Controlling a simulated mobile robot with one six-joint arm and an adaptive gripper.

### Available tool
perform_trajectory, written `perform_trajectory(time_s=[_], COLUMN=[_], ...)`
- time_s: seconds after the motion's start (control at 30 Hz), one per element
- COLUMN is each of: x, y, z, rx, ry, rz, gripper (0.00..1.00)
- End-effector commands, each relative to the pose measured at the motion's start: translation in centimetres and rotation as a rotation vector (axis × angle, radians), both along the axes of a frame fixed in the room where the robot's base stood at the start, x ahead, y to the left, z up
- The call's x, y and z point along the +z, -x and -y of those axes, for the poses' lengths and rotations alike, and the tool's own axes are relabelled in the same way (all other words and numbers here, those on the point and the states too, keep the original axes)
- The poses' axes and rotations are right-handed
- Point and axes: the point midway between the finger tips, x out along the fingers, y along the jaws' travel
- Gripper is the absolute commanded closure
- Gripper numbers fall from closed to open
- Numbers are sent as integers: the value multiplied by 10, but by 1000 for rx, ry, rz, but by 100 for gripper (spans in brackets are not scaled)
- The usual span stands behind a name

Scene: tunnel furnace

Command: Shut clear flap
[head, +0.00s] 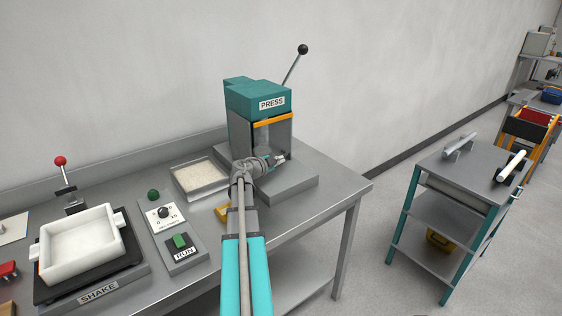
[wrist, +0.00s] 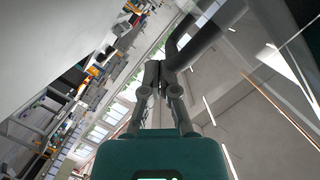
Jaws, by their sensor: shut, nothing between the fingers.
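The teal press (head: 258,97) stands at the back of the bench, with an orange bar (head: 273,119) across the top of its front. A see-through grey panel, which looks like the clear flap (head: 281,133), shows below the bar; I cannot tell how far open it is. My gripper (head: 283,157) is shut and empty, low in front of the press, and my arm hides part of the press's lower front. In the wrist view my gripper (wrist: 162,68) has its fingertips together beside a dark curved bar (wrist: 208,35). Whether they touch is unclear.
A lever with a black knob (head: 303,49) rises behind the press. A tray (head: 200,178), a RUN button box (head: 184,250) and a shaker with a white basin (head: 80,243) are to the left. Open floor separates the bench from a trolley (head: 467,163) on the right.

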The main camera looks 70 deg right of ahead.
Motion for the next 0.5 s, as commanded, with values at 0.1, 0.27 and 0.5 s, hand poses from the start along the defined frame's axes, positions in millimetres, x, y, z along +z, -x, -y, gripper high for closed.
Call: perform_trajectory(time_s=[0.1,0.27,0.5], x=[0,0,5], y=[-1,0,9], z=[0,-1,-11], rx=[2,3,4], ry=[0,-1,0], rz=[1,1,1], gripper=[100,100,100])
